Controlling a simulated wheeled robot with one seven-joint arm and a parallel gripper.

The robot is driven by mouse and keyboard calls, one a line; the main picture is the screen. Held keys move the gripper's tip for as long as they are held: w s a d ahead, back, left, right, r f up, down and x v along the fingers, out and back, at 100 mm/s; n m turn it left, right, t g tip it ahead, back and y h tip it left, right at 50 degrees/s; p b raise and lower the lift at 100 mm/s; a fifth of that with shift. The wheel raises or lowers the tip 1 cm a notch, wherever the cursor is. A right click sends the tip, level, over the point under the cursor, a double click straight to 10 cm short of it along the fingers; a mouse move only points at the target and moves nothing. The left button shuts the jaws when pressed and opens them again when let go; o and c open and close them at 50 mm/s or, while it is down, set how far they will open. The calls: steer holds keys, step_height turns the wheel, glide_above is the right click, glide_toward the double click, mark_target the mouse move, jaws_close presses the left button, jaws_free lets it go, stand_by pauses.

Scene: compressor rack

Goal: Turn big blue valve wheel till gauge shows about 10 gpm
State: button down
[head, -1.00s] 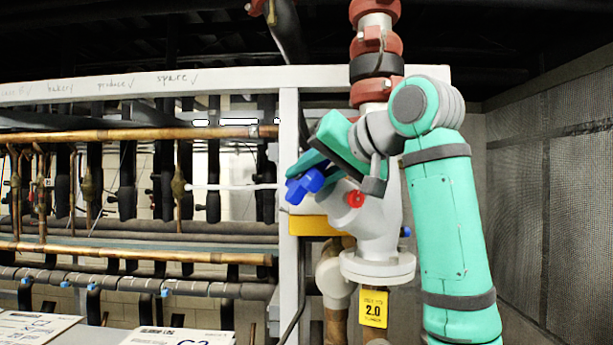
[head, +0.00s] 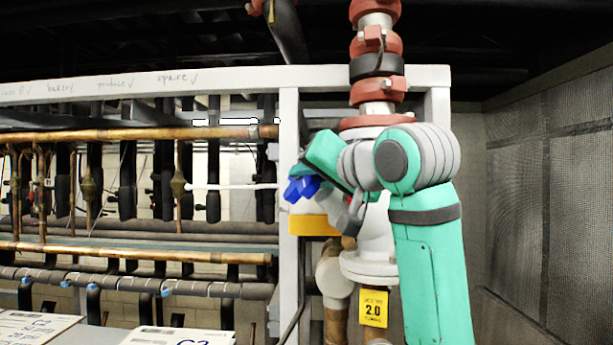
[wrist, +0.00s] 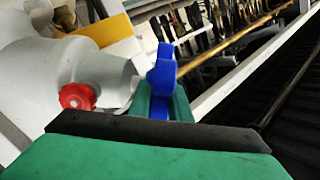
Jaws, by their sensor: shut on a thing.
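The big blue valve wheel (head: 301,188) sits on the left side of the pale grey valve body (head: 374,240), partly hidden by my arm in the head view. It also shows in the wrist view (wrist: 163,80), where its lobes stand up between my green fingers. My gripper (head: 318,176) is shut on the wheel. A small red knob (wrist: 77,97) is on the valve body in the wrist view; my arm hides it in the head view. A yellow tag (head: 373,308) reading 2.0 hangs below the valve. I cannot see a gauge dial.
A pale frame post (head: 289,140) stands just left of the wheel. A yellow block (head: 314,225) is right below it. Red-banded pipe (head: 376,60) rises above the valve. Copper and dark pipes (head: 130,134) fill the left. A mesh wall (head: 550,200) is at right.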

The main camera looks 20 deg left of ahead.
steer(key=shift+m+t, duration=0.9)
steer(key=shift+t, duration=1)
steer(key=c, duration=1.9)
jaws_free()
steer(key=v, duration=1)
steer(key=shift+s+d+f, duration=0.2)
steer(key=shift+s, duration=0.15)
